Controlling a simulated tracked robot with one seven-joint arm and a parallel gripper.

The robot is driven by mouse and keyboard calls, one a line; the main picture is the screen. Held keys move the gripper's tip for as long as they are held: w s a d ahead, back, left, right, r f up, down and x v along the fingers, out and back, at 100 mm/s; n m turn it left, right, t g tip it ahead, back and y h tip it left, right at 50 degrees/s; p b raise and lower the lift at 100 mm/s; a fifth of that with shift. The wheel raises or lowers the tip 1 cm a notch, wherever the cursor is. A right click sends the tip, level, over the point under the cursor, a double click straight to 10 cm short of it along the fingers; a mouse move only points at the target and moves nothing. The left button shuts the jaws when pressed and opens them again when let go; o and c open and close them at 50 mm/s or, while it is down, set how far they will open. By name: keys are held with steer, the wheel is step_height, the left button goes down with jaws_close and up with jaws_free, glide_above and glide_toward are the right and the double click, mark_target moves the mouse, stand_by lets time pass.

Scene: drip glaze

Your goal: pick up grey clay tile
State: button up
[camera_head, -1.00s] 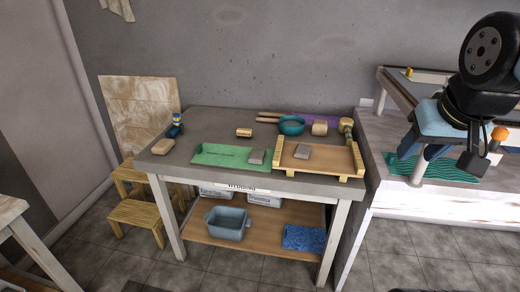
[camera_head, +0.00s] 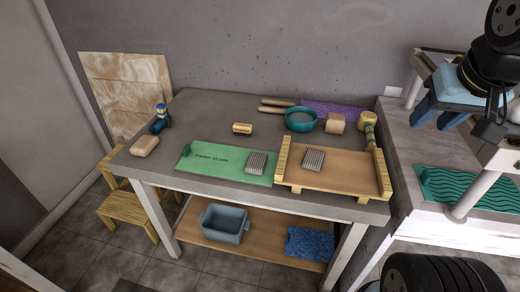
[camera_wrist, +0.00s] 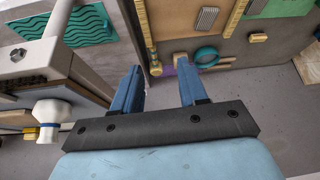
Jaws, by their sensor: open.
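Two small grey ridged tiles show in the head view. One grey tile (camera_head: 256,162) lies on the right end of the green mat (camera_head: 210,158). The other grey tile (camera_head: 314,159) lies on the wooden board (camera_head: 345,177) between two yellowish side rails. In the wrist view, the tile on the board (camera_wrist: 207,18) shows near the top, and the mat's tile (camera_wrist: 257,5) is partly cut off at the top edge. My gripper (camera_wrist: 160,78) is open and empty, with blue fingers. In the head view it is at the upper right, well apart from both tiles.
A teal bowl (camera_head: 300,119), wooden block (camera_head: 335,123) and mallet-like tool (camera_head: 368,122) stand behind the board. A beige block (camera_head: 145,146) and blue bottle (camera_head: 161,118) are at left. A second counter (camera_head: 420,150) with a teal wavy mat (camera_head: 475,189) stands right.

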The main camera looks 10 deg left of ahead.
steer(key=shift+w, duration=0.15)
steer(key=shift+o, duration=1.3)
steer(key=shift+f, duration=0.1)
steer(key=o, duration=0.6)
steer(key=w+f+n, duration=0.1)
steer(key=w+f+n+g+h, duration=0.1)
steer(key=f, duration=0.1)
steer(key=w+f+n+g, duration=0.1)
steer(key=n, duration=0.1)
steer(key=shift+a+f+h, duration=0.3)
steer(key=shift+a+h, duration=0.1)
steer(key=shift+o, duration=0.7)
steer(key=w+f+n, duration=0.1)
steer(key=w+a+f+n+h, duration=0.1)
steer(key=n, duration=0.1)
steer(key=w+a+f+n+g+h, duration=0.1)
steer(key=shift+f, duration=0.35)
steer(key=n+t+y, duration=0.3)
steer(key=n+t, duration=0.8)
steer(key=n, duration=1.6)
glide_toward(256, 163)
steer(key=x, duration=0.4)
steer(key=shift+w, duration=0.25)
steer(key=shift+x, duration=2.5)
